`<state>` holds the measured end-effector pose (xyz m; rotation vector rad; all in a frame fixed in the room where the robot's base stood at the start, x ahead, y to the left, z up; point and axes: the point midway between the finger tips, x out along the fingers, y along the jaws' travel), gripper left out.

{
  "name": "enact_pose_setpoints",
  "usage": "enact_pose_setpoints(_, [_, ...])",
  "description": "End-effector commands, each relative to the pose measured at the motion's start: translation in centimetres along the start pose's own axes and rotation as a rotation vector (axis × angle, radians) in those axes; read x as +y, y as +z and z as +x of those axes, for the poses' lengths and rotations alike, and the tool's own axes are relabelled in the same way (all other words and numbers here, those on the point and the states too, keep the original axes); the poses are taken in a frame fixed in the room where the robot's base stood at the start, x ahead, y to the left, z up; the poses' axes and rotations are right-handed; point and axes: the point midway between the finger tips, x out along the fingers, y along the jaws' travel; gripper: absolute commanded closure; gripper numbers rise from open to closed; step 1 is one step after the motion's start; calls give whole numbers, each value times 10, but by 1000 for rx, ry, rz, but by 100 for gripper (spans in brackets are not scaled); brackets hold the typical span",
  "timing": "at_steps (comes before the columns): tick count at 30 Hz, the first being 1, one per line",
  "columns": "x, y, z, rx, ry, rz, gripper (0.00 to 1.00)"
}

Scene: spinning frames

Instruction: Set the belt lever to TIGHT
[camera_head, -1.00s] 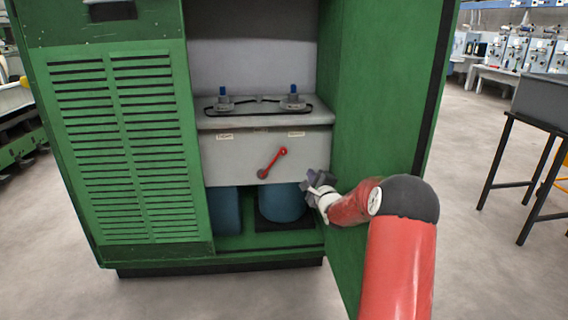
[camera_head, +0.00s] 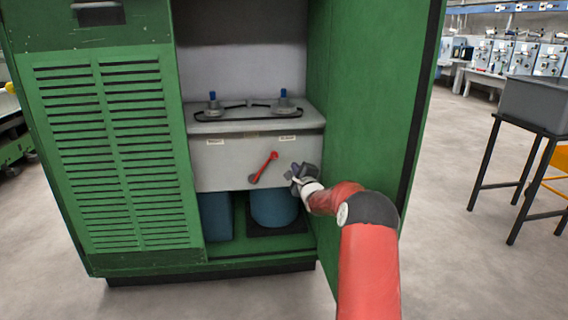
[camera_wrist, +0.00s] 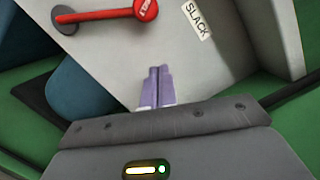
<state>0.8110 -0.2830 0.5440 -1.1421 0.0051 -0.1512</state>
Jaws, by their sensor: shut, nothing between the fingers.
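The red belt lever (camera_head: 264,167) is on the front of a grey box (camera_head: 228,170) inside the green cabinet. Its arm tilts up and right from a dark pivot, towards the right-hand label (camera_head: 287,138). In the wrist view the lever (camera_wrist: 105,15) ends in a round red knob, and the label near it reads SLACK (camera_wrist: 196,18). The left-hand label (camera_head: 215,142) is too small to read. My gripper (camera_head: 293,178) is right of and below the knob, apart from it. In the wrist view its fingers (camera_wrist: 158,75) are shut together, empty, in front of the grey panel.
The open green door (camera_head: 375,90) stands close to the right of my arm. Two spindles with blue tops (camera_head: 283,103) and a black belt are on top. The slatted panel (camera_head: 115,150) closes off the left side.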

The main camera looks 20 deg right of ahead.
Motion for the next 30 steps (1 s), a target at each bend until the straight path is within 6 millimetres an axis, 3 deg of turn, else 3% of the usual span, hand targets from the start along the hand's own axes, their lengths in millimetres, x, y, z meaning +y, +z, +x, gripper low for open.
enact_pose_setpoints(4, [1,1,24,-2,0,-1,100])
enact_pose_setpoints(6, [0,17,25,-5,0,-2,100])
enact_pose_setpoints(12, [0,36,29,-2,1,-1,100])
enact_pose_setpoints(30, [-2,42,30,-1,3,-19,100])
